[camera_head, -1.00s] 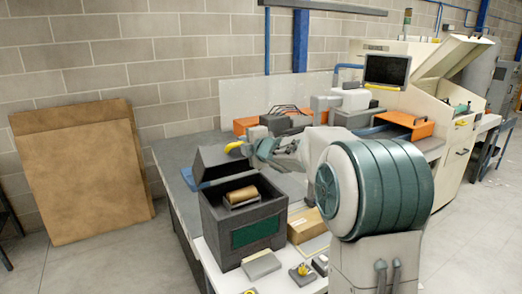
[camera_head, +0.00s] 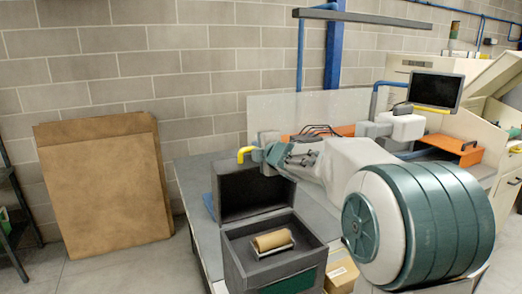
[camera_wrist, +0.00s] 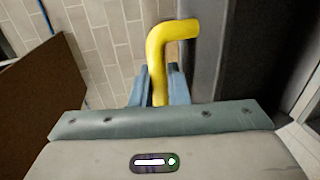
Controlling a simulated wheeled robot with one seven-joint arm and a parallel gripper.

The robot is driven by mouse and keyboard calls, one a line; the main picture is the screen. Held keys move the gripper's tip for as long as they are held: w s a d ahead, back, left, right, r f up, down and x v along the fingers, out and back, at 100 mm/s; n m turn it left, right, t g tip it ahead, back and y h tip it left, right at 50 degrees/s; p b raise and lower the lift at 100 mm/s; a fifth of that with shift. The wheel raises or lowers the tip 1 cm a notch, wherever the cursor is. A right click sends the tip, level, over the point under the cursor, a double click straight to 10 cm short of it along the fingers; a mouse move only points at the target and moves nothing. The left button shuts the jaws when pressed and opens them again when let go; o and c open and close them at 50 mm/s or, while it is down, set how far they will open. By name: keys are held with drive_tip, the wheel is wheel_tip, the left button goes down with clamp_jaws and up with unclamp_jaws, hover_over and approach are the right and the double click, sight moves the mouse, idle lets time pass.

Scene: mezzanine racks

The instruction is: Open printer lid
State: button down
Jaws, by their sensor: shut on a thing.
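The printer is a dark grey box (camera_head: 233,262) on the table, with a brown roll (camera_head: 271,240) on a holder inside it. Its lid (camera_head: 240,197) stands raised at the back, nearly upright. A yellow bent handle (camera_head: 245,152) is at the lid's upper edge. My gripper (camera_head: 262,156) is at that handle, reaching in from the right. In the wrist view, my gripper (camera_wrist: 160,88) has its two blue-grey fingers on either side of the yellow handle (camera_wrist: 158,50), shut on it. The lid's dark side (camera_wrist: 240,50) shows right of the handle.
A large brown cardboard panel (camera_head: 108,182) leans on the brick wall at left. An orange case (camera_head: 456,148) and a monitor (camera_head: 434,90) are behind my arm at right. A cardboard box (camera_head: 341,274) lies right of the printer. Floor between panel and table is clear.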

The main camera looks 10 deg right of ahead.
drive_tip(key=shift+w+a+r, duration=0.1)
idle(0.3)
drive_tip(key=c, duration=1.8)
unclamp_jaws()
drive_tip(key=shift+o, duration=0.2)
drive_tip(key=v, duration=1.3)
drive_tip(key=shift+s, duration=0.4)
drive_tip(key=shift+r, duration=0.1)
